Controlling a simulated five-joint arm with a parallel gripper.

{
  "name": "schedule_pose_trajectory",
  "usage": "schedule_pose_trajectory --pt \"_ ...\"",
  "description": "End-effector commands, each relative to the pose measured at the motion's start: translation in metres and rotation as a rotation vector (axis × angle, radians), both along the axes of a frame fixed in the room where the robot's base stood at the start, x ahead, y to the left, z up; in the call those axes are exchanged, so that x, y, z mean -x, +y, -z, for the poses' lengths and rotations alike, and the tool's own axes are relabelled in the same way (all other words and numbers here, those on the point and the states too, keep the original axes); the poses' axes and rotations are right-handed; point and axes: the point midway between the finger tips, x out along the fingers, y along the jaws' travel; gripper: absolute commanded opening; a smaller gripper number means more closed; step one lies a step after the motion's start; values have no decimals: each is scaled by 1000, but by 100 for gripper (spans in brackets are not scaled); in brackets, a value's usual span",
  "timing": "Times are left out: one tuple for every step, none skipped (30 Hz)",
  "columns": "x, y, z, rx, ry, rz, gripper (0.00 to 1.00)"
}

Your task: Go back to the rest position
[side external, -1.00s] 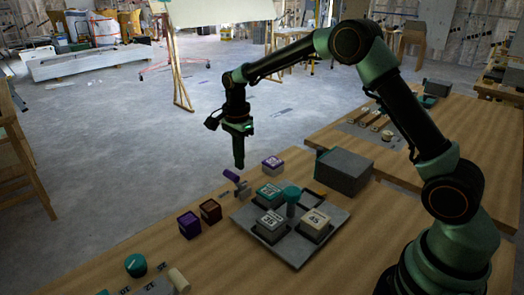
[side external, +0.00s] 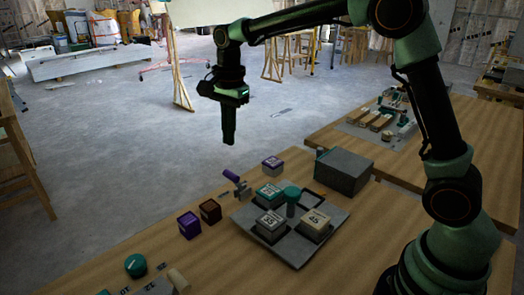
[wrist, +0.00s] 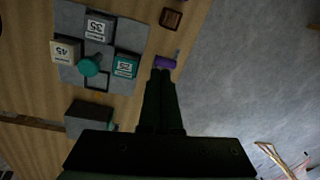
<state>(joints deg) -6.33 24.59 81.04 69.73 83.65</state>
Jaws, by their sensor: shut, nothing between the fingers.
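My gripper (side external: 229,138) is shut and empty, pointing down in the air above the far edge of the wooden table (side external: 215,265). In the wrist view its closed fingers (wrist: 162,76) show beside a purple-handled item. Below and to the right of it in the side view is a grey tray (side external: 322,236) with a teal knob (side external: 291,193) in its middle. A teal-topped block (side external: 269,194), a block marked 35 (side external: 270,227) and a block marked 45 (side external: 315,224) sit in the tray.
A purple-handled clamp-like item (side external: 237,183) stands near the table edge. Purple (side external: 189,225), brown (side external: 211,211) and purple-and-white (side external: 272,166) blocks stand around the tray. A grey box (side external: 344,170) is at the back right. Air around the gripper is clear.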

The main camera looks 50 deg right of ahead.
Motion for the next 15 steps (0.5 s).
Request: schedule_pose_trajectory --pt "11 -5 -14 4 -30 -71 0" --pt "18 -7 -19 9 -44 -115 0" --pt "26 -11 -26 15 -63 -175 0" --pt "32 -13 -30 22 -77 -220 0" --pt "39 -15 -35 28 -92 -265 0" --pt "48 -18 -40 37 -110 -325 0" --pt "55 -20 -44 46 -125 -369 0" --pt "61 -22 -47 55 -140 -415 0" --pt "71 -25 -50 68 -155 -475 0" --pt "78 -27 -53 79 -171 -518 0" --pt "85 -29 -55 90 -184 -563 0" --pt "95 -32 -56 107 -201 -621 0" --pt "102 -34 -58 121 -215 -665 0" --pt "109 -35 -58 134 -227 -709 0" --pt "119 -37 -59 153 -244 -767 0"
